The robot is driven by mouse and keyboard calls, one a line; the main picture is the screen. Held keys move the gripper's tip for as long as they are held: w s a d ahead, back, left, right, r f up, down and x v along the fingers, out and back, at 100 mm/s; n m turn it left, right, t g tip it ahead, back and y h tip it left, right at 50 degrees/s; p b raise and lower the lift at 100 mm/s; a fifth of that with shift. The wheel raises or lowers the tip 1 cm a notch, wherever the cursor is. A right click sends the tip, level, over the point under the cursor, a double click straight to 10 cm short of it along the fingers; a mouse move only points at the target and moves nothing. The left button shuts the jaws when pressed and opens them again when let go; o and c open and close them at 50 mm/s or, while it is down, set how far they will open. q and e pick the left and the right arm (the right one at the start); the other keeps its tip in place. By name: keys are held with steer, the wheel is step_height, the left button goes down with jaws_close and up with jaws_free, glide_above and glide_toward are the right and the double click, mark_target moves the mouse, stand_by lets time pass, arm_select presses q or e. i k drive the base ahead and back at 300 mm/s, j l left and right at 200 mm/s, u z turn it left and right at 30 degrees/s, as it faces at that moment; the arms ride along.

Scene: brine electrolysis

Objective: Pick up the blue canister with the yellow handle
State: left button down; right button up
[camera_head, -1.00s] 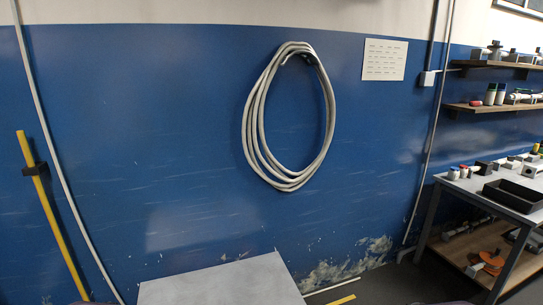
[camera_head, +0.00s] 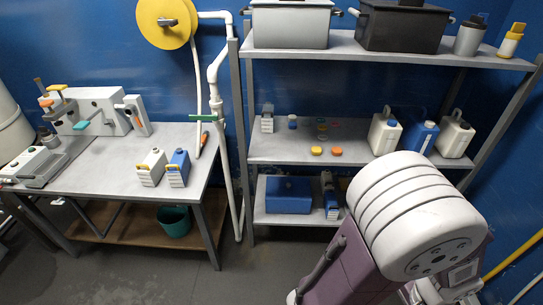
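A blue canister (camera_head: 178,170) with a yellow part at its handle stands upright on the grey worktable at left, near the front right corner. A white canister (camera_head: 151,168), also with a yellow part, stands close to its left. Another blue canister (camera_head: 420,138) with a pale stripe stands on the middle rack shelf between two white canisters (camera_head: 384,132) (camera_head: 455,137); I see no yellow on its handle. Neither of my grippers shows in the head view.
The grey worktable (camera_head: 115,178) holds instruments, with a teal bucket (camera_head: 174,221) on its lower board. A white pipe (camera_head: 218,100) stands between table and rack. A large white ribbed part (camera_head: 410,205) covers the lower right; I cannot tell whose. Floor before the table is clear.

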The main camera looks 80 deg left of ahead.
mark_target(178, 171)
steer(key=k+u, duration=0.1)
steer(key=u, duration=3.45)
steer(key=i, duration=0.15)
